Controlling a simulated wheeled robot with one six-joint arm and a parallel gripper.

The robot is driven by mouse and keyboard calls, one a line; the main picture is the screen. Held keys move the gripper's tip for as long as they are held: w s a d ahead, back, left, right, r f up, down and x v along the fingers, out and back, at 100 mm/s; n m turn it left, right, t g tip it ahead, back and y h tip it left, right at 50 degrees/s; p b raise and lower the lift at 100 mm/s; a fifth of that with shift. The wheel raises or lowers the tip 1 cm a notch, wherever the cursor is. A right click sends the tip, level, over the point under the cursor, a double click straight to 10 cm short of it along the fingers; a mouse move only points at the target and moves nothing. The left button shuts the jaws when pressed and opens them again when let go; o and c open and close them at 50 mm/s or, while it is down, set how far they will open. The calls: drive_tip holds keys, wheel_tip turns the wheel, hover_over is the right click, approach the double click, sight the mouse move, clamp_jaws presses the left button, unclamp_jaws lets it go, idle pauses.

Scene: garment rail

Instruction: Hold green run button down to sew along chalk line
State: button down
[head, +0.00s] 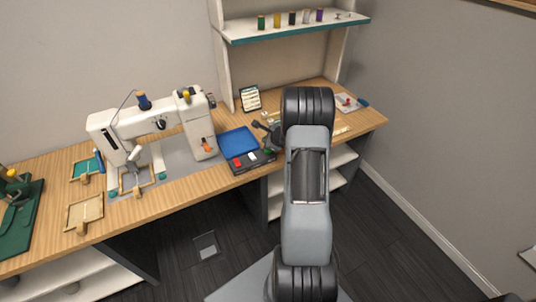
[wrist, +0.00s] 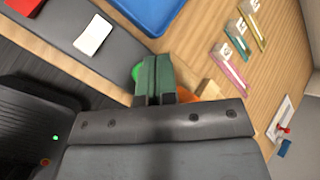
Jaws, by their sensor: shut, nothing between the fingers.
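The green run button (wrist: 137,72) shows in the wrist view as a green edge beside my fingers, which hide most of it. In the head view it is a small green spot (head: 267,150) at the right end of the dark control box (head: 252,168). My gripper (wrist: 153,75) is shut and empty, with its fingertips at the button; I cannot tell whether they touch or press it. In the head view my gripper (head: 268,132) is small and dark. The white sewing machine (head: 120,119) stands left of the box, with a wooden frame (head: 137,192) under its needle. No chalk line can be made out.
A white button (wrist: 93,35) and a red button (wrist: 22,5) share the control box. A blue tray (head: 238,141) lies behind it. Coloured labelled strips (wrist: 230,65) and a small wooden block (wrist: 208,89) lie to the right. A shelf (head: 295,27) with spools hangs above.

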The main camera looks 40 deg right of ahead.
drive_tip(key=shift+f+b, duration=0.65)
drive_tip(key=shift+f, duration=0.35)
drive_tip(key=shift+f, duration=0.1)
idle(1.3)
drive_tip(key=shift+f+b, duration=0.3)
drive_tip(key=shift+b, duration=0.35)
